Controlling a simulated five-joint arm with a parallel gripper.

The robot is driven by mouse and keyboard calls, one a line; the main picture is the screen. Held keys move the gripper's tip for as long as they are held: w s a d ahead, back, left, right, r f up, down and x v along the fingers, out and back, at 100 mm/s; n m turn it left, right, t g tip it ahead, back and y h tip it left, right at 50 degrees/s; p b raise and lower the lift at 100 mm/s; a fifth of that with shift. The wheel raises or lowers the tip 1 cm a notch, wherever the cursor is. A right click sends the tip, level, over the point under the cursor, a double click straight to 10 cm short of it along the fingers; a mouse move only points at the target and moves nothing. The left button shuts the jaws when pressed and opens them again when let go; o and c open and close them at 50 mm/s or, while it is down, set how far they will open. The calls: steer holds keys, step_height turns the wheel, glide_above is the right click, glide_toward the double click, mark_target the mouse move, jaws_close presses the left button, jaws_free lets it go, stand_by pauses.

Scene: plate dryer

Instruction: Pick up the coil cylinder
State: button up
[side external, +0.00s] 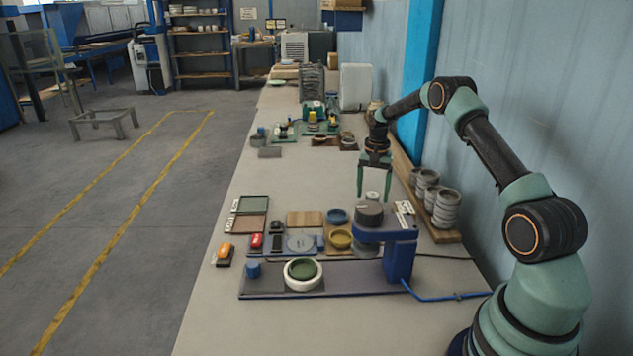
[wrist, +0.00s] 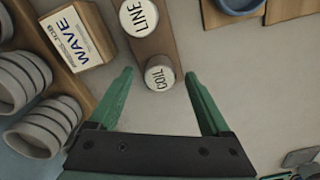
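The coil cylinder (wrist: 160,76) is a short, pale cylinder with COIL printed on its round top. In the wrist view it stands at the near end of a narrow wooden strip (wrist: 152,45). My gripper (wrist: 159,73) is open, with a green finger on either side of the cylinder in this view and a gap on both sides. In the side view my gripper (side external: 373,198) points down behind the blue stand. A pale cylinder top shows between its fingers there; its label cannot be read. How far the fingertips reach down beside the coil cylinder is unclear.
A box marked WAVE (wrist: 76,36) and stacked grey bowls (wrist: 38,133) are at the left. The blue stand (side external: 400,255) with a dark round top is in front of my gripper in the side view.

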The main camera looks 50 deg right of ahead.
jaws_close()
